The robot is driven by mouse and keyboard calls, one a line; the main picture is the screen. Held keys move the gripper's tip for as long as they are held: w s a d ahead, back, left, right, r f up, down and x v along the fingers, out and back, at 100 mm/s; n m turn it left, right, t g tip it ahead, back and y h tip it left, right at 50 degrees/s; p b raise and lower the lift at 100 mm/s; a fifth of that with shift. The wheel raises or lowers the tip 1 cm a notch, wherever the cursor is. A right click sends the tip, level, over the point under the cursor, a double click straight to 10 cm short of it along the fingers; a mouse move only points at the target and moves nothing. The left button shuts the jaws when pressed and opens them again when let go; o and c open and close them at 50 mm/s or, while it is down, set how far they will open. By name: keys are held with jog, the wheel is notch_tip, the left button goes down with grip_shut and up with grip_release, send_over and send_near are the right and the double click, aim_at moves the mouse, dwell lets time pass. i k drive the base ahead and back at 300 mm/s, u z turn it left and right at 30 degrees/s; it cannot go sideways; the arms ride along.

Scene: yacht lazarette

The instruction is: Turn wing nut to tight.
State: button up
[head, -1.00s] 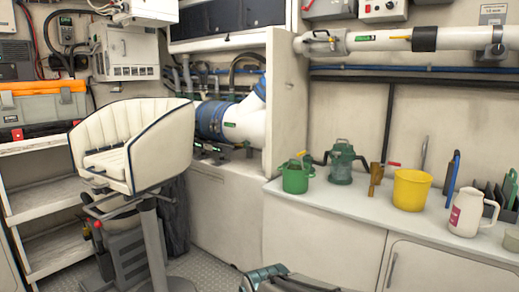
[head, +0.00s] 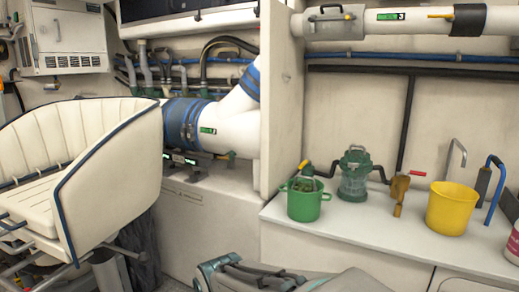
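No wing nut shows clearly enough to be sure of. A green strainer-like vessel (head: 354,178) with a clear lower bowl stands upright on the white counter. A small raised fitting (head: 355,150) sits on its lid. It is too small to tell whether this is a wing nut, or how tight it is. Dark pipes run from the vessel's sides. My gripper is not in view.
A green bucket (head: 305,203) and a yellow bucket (head: 451,210) stand on the counter (head: 340,222). A white seat (head: 85,170) fills the left. A grey-green object (head: 305,281), unclear to me, is at the bottom.

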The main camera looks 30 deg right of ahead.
aim_at(352, 165)
jog(key=i, duration=1.2)
jog(key=z, duration=1.45)
